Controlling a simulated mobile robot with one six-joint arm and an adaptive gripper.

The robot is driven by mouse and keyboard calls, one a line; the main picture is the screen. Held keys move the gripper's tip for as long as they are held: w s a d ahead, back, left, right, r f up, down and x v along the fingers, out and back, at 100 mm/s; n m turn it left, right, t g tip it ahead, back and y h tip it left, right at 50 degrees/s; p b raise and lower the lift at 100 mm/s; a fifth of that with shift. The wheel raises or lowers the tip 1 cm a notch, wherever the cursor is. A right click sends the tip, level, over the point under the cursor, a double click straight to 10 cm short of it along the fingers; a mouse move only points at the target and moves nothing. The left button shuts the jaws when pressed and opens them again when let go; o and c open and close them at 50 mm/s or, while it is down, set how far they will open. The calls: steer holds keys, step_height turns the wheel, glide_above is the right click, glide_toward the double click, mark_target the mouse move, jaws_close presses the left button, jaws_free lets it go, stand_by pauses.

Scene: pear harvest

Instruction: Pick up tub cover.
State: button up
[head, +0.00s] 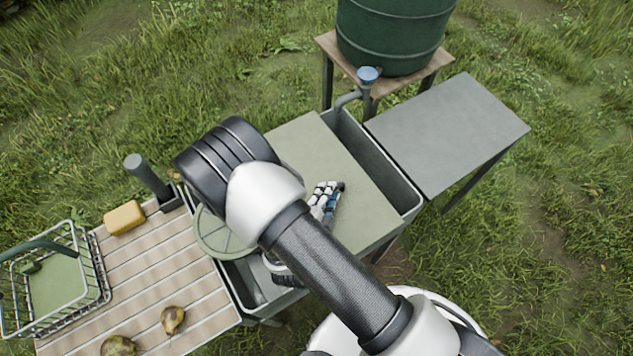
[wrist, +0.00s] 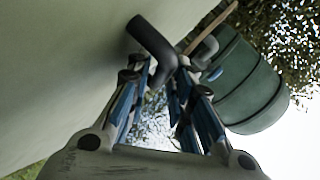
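The tub cover (head: 312,145) is a flat, pale green-grey board over the middle of the grey tub (head: 374,158). It also shows in the wrist view as a broad pale surface (wrist: 60,60) on the left. A dark bent handle (wrist: 152,42) stands out from it. My gripper (head: 335,187) is at the cover's middle in the head view. In the wrist view its fingertips (wrist: 164,74) are drawn close, one on each side of the handle, and appear shut on it. My forearm hides part of the cover's near side. Whether the cover is clear of the rim is not plain.
A round green lid (head: 222,238) lies at the tub's left end. A slatted table (head: 150,270) holds a wire basket (head: 95,292), a yellow sponge (head: 124,217) and pears (head: 173,319). A bare grey side table (head: 450,130) stands right. A green barrel (head: 392,35) stands behind.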

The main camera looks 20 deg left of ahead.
jaws_close()
stand_by(0.7)
